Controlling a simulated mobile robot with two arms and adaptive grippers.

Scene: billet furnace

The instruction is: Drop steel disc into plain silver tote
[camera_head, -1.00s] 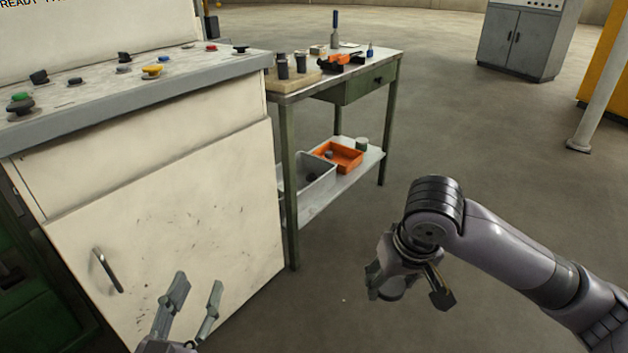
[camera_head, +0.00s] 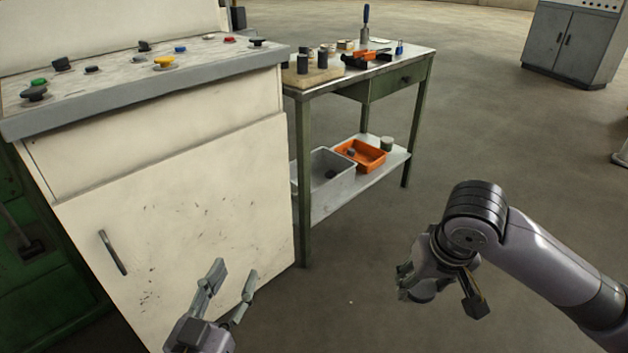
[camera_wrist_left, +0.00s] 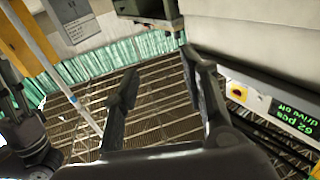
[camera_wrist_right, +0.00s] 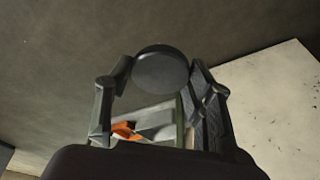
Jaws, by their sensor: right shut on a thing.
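My right gripper (camera_wrist_right: 161,66) is shut on a round dark grey steel disc (camera_wrist_right: 160,72), held between its fingertips in the right wrist view. In the head view this gripper (camera_head: 432,285) is above open floor, right of the bench and apart from it. A plain silver tote (camera_head: 342,182) sits on the bench's lower shelf, partly behind the front leg. A dark piece lies inside it. My left gripper (camera_head: 234,272) is open and empty in front of the white console; its spread fingers also show in the left wrist view (camera_wrist_left: 162,70).
An orange tray (camera_head: 375,163) holding a small piece stands beside the tote, with a grey-green cylinder (camera_head: 386,144) behind it. The green bench (camera_head: 305,200) has tools on top. The white console (camera_head: 190,215) stands left.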

